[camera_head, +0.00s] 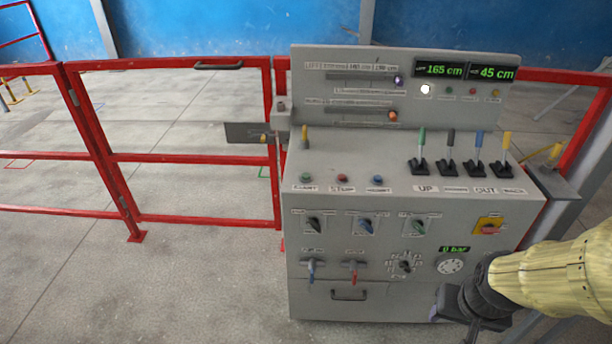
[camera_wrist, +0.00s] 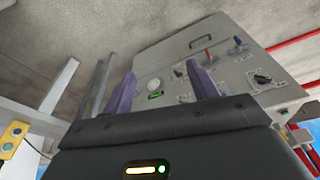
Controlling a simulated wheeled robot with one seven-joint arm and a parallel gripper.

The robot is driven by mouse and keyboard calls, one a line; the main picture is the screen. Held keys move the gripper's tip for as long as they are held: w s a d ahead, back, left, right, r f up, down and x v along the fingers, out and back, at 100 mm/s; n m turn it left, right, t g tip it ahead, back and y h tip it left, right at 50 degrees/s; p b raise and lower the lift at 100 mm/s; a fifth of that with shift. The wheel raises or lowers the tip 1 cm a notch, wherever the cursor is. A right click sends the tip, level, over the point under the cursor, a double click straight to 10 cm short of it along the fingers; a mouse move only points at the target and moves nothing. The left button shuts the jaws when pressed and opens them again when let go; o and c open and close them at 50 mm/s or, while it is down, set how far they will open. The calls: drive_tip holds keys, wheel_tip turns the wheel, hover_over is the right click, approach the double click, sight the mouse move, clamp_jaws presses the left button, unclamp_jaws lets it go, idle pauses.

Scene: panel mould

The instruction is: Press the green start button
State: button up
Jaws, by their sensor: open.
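The green start button (camera_head: 306,177) sits at the left end of the row of three small buttons on the grey console (camera_head: 380,290). The row is on the sloping desk, above a label that seems to read START. A red button (camera_head: 342,178) and a blue button (camera_head: 378,179) are to its right. My gripper (camera_head: 450,306) is low at the console's front right, well away from the green button. In the wrist view, its two purple fingers (camera_wrist: 164,82) stand apart with nothing between them. The console's front (camera_wrist: 225,60) appears upside down beyond them; I cannot make out the green button there.
Four-way levers (camera_head: 460,160) stand on the desk's right half. Knobs and a gauge (camera_head: 450,267) fill the front. An emergency-type red button (camera_head: 489,229) is on a yellow plate. A red fence (camera_head: 180,157) runs left. The floor (camera_head: 200,290) left of the console is clear.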

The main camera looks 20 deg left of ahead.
clamp_jaws()
idle(1.4)
